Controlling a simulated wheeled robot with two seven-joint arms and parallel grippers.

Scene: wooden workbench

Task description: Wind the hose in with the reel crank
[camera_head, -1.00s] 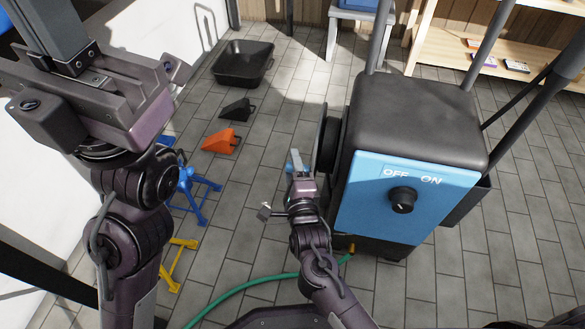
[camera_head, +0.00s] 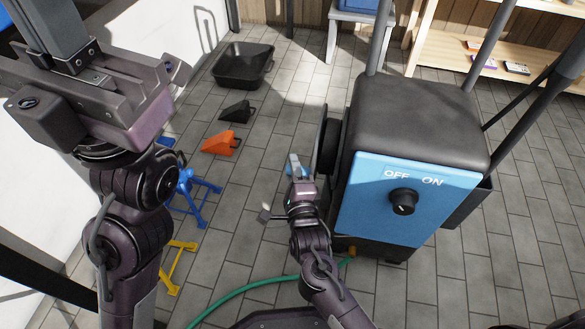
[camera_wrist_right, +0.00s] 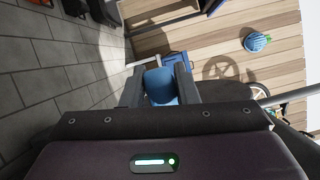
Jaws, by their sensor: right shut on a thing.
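The black hose reel (camera_head: 327,140) sits on the left side of the blue-fronted machine (camera_head: 410,200), seen nearly edge-on. My right gripper (camera_head: 297,168) is beside the reel, shut on the blue crank knob, which shows between its two fingers in the wrist view (camera_wrist_right: 160,87). The crank arm is mostly hidden. The green hose (camera_head: 245,287) curves across the floor from low on the machine and leaves the picture at the bottom. My left gripper (camera_head: 55,35) is raised close to the camera at upper left; its fingertips are out of the picture.
A black tray (camera_head: 243,65), a black wedge (camera_head: 237,111), an orange wedge (camera_head: 220,143), a blue stand (camera_head: 190,195) and a yellow stand (camera_head: 178,265) lie on the tiled floor at left. Wooden shelves (camera_head: 500,72) stand at the back right.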

